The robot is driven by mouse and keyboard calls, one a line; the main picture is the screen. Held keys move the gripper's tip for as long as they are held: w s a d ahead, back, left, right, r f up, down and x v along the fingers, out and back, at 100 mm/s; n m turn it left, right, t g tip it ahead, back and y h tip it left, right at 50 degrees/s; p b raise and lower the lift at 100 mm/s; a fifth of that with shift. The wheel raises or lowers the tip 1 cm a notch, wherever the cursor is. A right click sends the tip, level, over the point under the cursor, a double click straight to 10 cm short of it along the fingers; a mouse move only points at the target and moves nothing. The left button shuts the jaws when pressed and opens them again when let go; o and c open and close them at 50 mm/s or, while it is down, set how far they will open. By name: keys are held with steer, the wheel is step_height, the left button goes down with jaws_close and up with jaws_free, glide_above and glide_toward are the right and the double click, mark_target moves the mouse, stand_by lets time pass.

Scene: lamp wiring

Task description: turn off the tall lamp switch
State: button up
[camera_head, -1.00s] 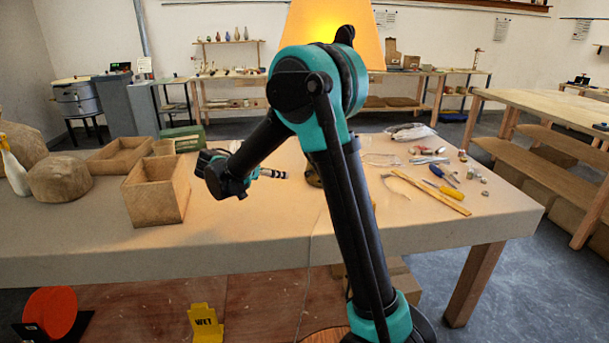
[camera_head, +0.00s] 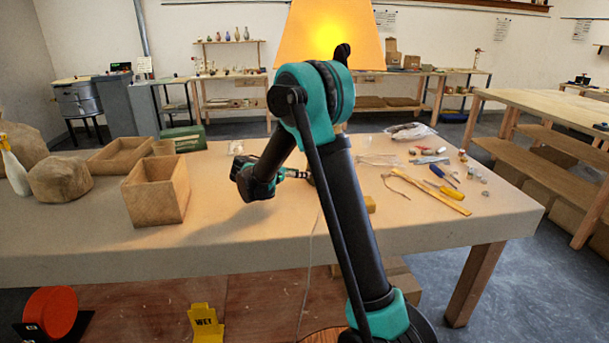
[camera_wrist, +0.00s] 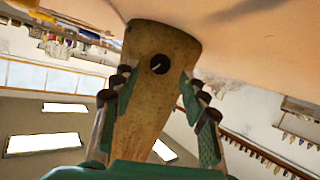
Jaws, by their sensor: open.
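The tall lamp's yellow-orange shade (camera_head: 300,45) glows in the head view, behind my arm; its lower part is mostly hidden there. In the wrist view a tan, flared lamp body (camera_wrist: 150,110) carries a round black switch knob (camera_wrist: 159,64) with a light mark. My gripper (camera_wrist: 158,82) is open, with its dark-tipped green fingers on either side of the lamp body, facing the knob. I cannot tell whether either finger touches the body. In the head view my gripper (camera_head: 298,173) is low over the table, pointing right.
On the table (camera_head: 90,235), an open wooden box (camera_head: 155,195) stands left of my arm. A yellow block (camera_head: 370,204) sits beside my arm. The front left tabletop is clear.

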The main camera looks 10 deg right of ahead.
steer(key=shift+x, duration=1.8)
steer(key=shift+c, duration=0.6)
jaws_close()
